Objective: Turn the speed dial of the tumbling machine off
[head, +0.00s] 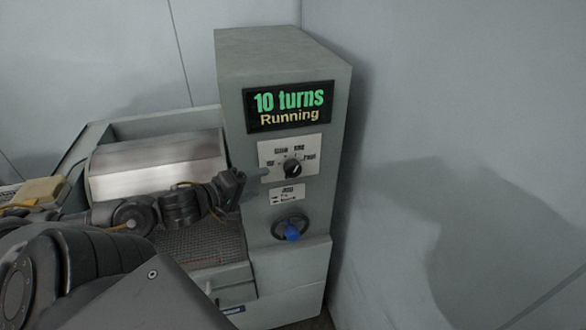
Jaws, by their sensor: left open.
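The tumbling machine's control box (228,60) is a tall grey unit in the head view. Its display (289,106) reads "10 turns" in green and "Running" in yellow. Below it, the black speed dial (292,168) sits on a white labelled plate; its small lettering is blurred. My left gripper (252,174) comes in from the left and is open, just left of the dial plate. It does not appear to hold anything. I cannot tell whether a fingertip touches the plate. My right gripper is not in view.
A blue knob (291,232) in a dark ring sits lower on the box, under a small white label (287,194). A pale metal drum (157,165) lies in the housing to the left. The right side is bare wall (480,120).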

